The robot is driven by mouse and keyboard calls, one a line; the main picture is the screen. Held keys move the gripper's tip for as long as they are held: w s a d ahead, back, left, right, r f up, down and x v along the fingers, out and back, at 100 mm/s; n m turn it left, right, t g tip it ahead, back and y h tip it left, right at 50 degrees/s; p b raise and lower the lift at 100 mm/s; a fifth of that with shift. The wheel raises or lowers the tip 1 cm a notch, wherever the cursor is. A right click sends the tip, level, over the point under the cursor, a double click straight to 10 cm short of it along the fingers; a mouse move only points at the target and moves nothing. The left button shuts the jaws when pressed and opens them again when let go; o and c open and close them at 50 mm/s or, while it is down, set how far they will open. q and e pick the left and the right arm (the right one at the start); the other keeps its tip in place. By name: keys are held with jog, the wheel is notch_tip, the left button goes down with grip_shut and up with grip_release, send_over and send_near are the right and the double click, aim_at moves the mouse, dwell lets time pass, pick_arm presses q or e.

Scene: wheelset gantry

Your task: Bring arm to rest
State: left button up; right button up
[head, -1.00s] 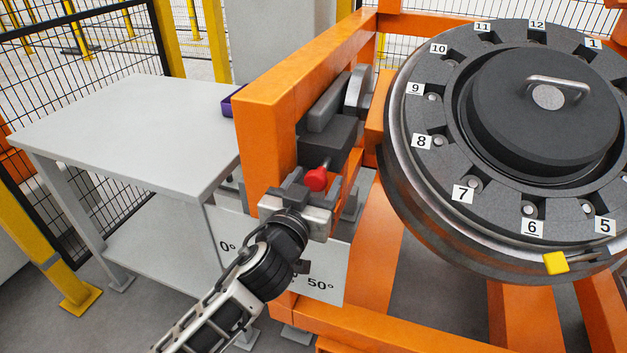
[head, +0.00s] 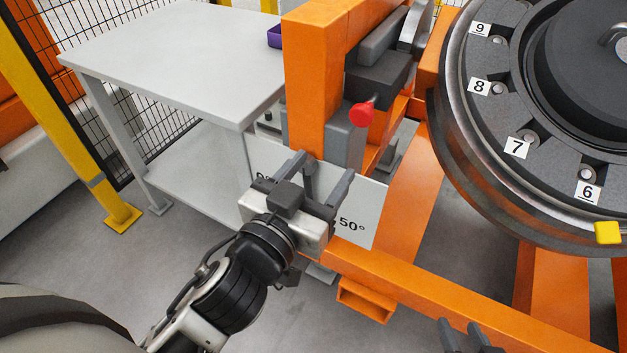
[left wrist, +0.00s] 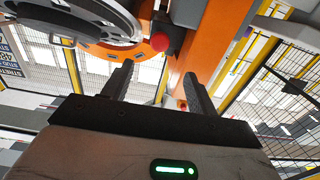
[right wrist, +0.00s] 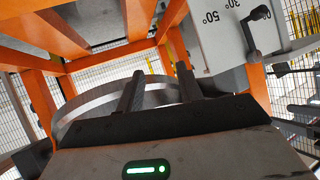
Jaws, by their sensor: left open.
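My left gripper (head: 324,172) is open and empty in front of the orange gantry frame, by the white angle plate (head: 362,222). Its two separate fingers also show in the left wrist view (left wrist: 157,85). The red knob (head: 362,114) on the dark clamp unit is above and beyond the fingertips, apart from them; it also shows in the left wrist view (left wrist: 160,42). My right gripper (head: 463,335) shows only its fingertips at the bottom edge of the head view. In the right wrist view its fingers (right wrist: 158,88) stand apart with nothing between them.
The orange frame (head: 310,80) and the big numbered wheel (head: 470,190) fill the right side. A grey table (head: 170,60) with a purple bin (head: 274,37) stands behind. A yellow post (head: 85,110) and mesh fence are at left. Floor at lower left is clear.

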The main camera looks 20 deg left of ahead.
pick_arm(q)
jog(key=shift+s, duration=0.6)
pick_arm(e)
jog(key=shift+r, duration=0.1)
pick_arm(q)
jog(key=s+f+g+p, duration=0.3)
jog(key=f, duration=0.4)
jog(key=s+f+g+h+p, duration=0.1)
jog(key=s+f+g+p, duration=0.2)
jog(key=f, duration=0.5)
jog(key=shift+s+a+m+g, duration=0.2)
jog(key=shift+m+g, duration=0.2)
jog(key=shift+g, duration=0.2)
pick_arm(e)
jog(key=shift+d+r+g, duration=0.25)
jog(key=shift+r+g, duration=0.05)
jog(key=shift+r, duration=0.7)
